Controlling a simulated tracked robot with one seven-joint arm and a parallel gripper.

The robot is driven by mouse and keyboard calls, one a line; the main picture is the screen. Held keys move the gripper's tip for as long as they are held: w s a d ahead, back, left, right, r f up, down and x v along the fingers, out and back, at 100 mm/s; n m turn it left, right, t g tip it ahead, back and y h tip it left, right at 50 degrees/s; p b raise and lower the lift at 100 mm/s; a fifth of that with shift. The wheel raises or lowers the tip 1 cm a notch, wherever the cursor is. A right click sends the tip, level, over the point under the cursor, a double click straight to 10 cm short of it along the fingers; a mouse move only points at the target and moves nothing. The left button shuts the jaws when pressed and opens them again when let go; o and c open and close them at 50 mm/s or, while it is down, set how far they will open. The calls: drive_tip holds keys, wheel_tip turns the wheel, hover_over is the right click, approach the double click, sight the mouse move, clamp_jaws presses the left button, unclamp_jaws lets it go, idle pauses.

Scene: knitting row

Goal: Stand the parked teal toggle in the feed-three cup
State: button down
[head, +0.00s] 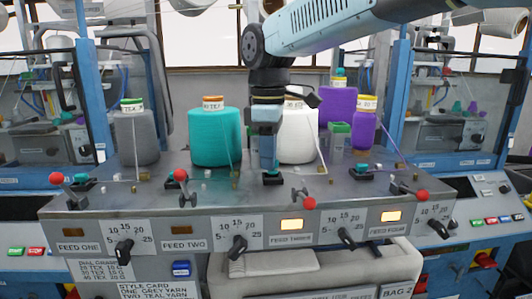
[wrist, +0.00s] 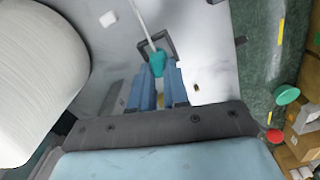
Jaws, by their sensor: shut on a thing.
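My gripper (head: 268,170) points down at the middle of the grey machine deck, its fingers right above a dark square cup (head: 273,180) behind the feed-three label (head: 290,239). In the wrist view the teal toggle (wrist: 157,64) sits between the blue fingertips (wrist: 160,82), and my gripper is shut on it. The dark square cup rim (wrist: 158,41) shows just beyond and beside the toggle. A pale strand or rod runs up to the toggle. I cannot tell whether its foot is inside the cup. The toggle is not clear in the head view.
A teal cone (head: 213,140) stands left of my gripper and a white cone (head: 298,135) close behind, right. A grey cone (head: 136,138) and purple cones (head: 362,130) stand farther out. A red-knobbed lever (head: 309,203) lies at front right. The deck between is mostly clear.

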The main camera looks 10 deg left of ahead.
drive_tip(key=shift+f, duration=0.75)
drive_tip(key=c, duration=1)
unclamp_jaws()
drive_tip(key=shift+c, duration=0.2)
wheel_tip(320, 180, up, 14)
drive_tip(key=shift+f, duration=0.15)
